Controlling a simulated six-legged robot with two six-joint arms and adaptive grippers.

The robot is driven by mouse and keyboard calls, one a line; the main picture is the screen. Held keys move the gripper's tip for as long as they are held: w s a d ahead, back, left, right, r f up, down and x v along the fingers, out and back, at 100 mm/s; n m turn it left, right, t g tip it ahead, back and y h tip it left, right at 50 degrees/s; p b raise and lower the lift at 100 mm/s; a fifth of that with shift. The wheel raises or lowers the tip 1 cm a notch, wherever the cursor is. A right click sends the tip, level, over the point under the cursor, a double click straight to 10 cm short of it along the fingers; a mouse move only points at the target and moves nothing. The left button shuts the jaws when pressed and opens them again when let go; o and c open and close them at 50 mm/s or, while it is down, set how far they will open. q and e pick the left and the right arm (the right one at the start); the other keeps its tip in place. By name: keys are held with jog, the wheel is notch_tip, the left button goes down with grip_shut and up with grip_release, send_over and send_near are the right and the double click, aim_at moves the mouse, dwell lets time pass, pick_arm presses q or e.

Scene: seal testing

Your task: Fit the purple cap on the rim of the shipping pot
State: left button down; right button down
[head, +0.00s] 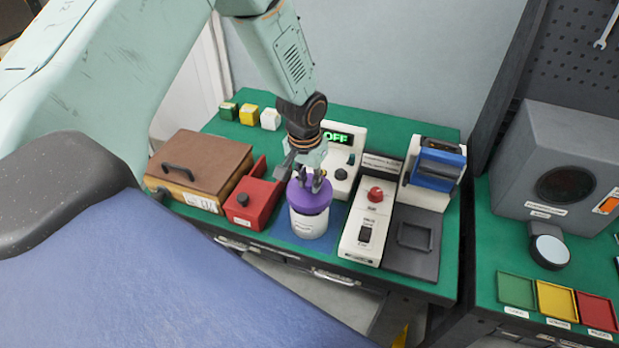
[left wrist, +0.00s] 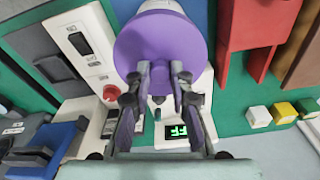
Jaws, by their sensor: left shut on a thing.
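The purple cap (head: 311,197) is at the top of the white shipping pot (head: 309,226), roughly in line with it. I cannot tell whether the cap touches the rim, which it hides. The pot stands upright on a blue mat (head: 283,232) on the green bench. My left gripper (head: 309,182) points down from above and is shut on the cap's top. In the left wrist view the cap (left wrist: 160,42) fills the upper middle, with the fingers (left wrist: 160,72) at its near edge and part of the pot (left wrist: 161,5) showing behind it. My right gripper is not in view.
A red holder (head: 252,202) and a brown box (head: 200,165) stand left of the pot. A white panel with a red button (head: 375,194) is close on its right. A display reading OFF (head: 336,138) stands behind. Small coloured blocks (head: 249,116) sit at the back left.

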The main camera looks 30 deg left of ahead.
aim_at(309, 183)
pick_arm(q)
jog(key=shift+f+b, duration=0.75)
jog(key=shift+f, duration=0.55)
jog(key=c, duration=1.1)
grip_release()
jog(key=shift+r, duration=0.1)
notch_tip(309, 183, up, 7)
jog(key=p, duration=0.6)
jog(key=shift+p, duration=0.4)
